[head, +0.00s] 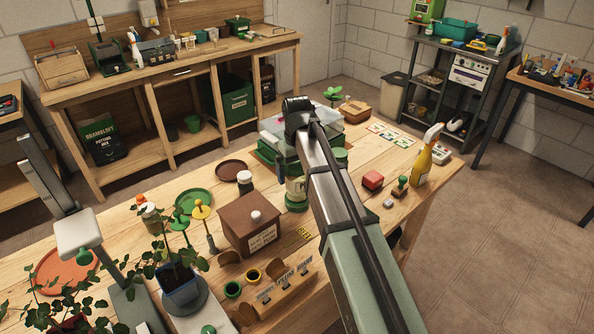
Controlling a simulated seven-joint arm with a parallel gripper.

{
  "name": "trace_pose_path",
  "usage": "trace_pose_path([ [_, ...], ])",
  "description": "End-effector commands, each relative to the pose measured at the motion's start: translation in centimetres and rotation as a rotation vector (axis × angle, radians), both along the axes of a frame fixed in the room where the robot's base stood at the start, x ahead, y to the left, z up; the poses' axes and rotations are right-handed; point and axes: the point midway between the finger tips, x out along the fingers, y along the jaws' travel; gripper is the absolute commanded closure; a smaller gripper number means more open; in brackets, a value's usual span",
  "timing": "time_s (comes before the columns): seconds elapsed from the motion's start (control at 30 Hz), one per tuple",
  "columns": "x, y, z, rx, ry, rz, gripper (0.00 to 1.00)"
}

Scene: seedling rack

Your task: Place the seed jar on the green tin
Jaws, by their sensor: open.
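A cream-labelled jar with green at its base (296,188) stands on the wooden table, just left of my arm. I cannot tell whether it is the seed jar, or whether the green is a separate tin. A round green container (341,156) shows partly behind the right side of my arm and may be the green tin. A small jar with a dark band (245,178) stands to the left. My arm crosses the middle of the view from the lower right, and its fingertips are not visible.
A brown wooden box (249,224) stands left of my arm, with a label block (286,290) in front. A clear-lidded tray (272,127) lies behind my arm.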

Motion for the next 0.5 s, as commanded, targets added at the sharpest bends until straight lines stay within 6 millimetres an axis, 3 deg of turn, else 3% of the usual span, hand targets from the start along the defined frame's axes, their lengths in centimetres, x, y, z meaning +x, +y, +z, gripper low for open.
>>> trace_pose_path([
  [0.27,0.1,0.0,1.1,0.001,-0.002,0.000,0.00],
  [0.5,0.1,0.0,4.9,0.001,-0.002,0.000,0.00],
])
